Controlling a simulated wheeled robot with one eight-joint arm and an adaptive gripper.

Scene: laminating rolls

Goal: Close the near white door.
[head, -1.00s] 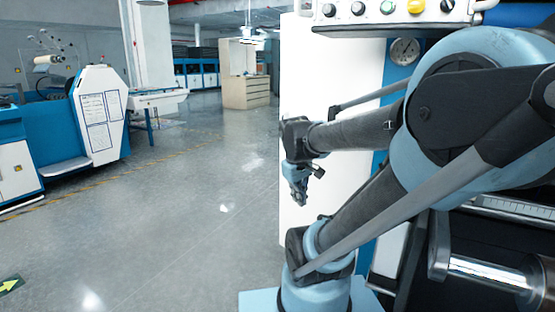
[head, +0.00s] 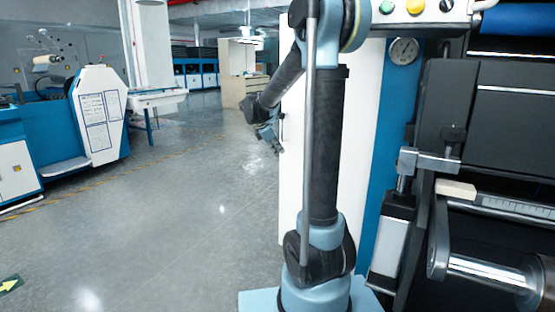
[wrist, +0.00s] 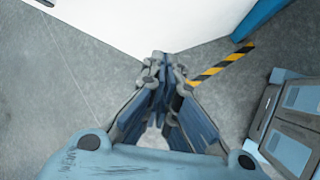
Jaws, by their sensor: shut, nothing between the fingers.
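The near white door (head: 362,130) is a tall white panel behind my arm in the head view, left of a blue machine frame. A small dark handle (head: 281,127) shows at its left edge. My arm hides much of its middle. In the wrist view the white panel (wrist: 155,20) fills the top, with a dark piece at its top left. My gripper (head: 274,146) is at the door's left edge, just below the handle in the picture. In the wrist view its fingers (wrist: 158,58) are shut and empty, their tips by the panel's lower edge; contact cannot be told.
The machine with rollers (head: 495,275) and a pressure gauge (head: 404,51) stands close on the right. A blue and white machine (head: 98,115) stands across the aisle at left. The grey floor (head: 170,220) between is clear. Yellow-black tape (wrist: 222,64) shows in the wrist view.

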